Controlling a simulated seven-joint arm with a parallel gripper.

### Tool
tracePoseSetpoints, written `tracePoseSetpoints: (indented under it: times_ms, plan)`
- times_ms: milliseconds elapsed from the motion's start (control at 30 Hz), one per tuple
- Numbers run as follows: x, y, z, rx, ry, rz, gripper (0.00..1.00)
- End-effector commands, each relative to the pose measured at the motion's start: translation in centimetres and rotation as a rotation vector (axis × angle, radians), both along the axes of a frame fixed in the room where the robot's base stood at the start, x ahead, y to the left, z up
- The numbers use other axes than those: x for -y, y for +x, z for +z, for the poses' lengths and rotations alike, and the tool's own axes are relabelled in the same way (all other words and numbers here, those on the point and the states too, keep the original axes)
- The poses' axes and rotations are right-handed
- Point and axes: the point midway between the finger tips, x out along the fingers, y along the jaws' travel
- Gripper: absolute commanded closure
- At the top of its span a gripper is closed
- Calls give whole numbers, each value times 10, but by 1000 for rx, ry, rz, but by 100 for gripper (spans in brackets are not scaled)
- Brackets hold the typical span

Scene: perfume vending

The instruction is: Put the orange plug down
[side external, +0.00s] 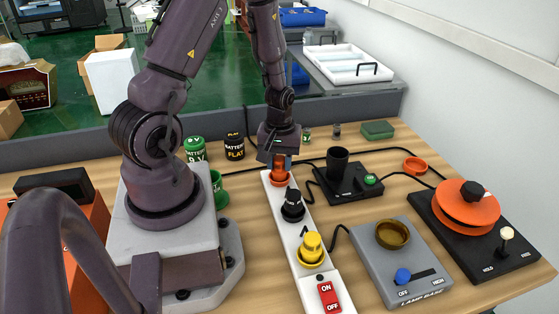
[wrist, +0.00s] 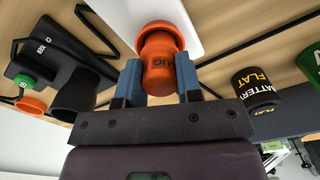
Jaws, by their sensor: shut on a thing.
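The orange plug (side external: 280,177) is upright at the far end of the white power strip (side external: 284,235). My gripper (side external: 280,160) is above it, with its fingers closed on the plug's upper part. In the wrist view, the orange plug (wrist: 160,62) sits between the two blue fingers of my gripper (wrist: 158,82), with the white strip (wrist: 197,14) behind it. I cannot tell whether the plug's base touches the strip or is in a socket. A black plug (side external: 293,207) and a yellow plug (side external: 311,247) stand along the same strip.
A red ON/OFF switch (side external: 328,295) is at the strip's near end. A black device with a cup (side external: 337,163) stands close on the right, and a green spool-shaped item (side external: 218,190) on the left. The grey lamp base (side external: 397,265) is at the front right.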

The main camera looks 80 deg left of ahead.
Motion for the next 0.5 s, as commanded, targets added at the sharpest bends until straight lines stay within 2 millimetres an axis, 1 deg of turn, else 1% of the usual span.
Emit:
tracePoseSetpoints:
  times_ms: [200, 367, 400, 467, 500]
  plan:
    - [0, 0, 0, 1, 1, 0, 95]
    - [0, 0, -4, 0, -1, 0, 95]
    - [0, 0, -5, 0, 0, 0, 65]
    - [0, 0, -4, 0, 0, 0, 51]
    - [0, 0, -4, 0, 0, 0, 42]
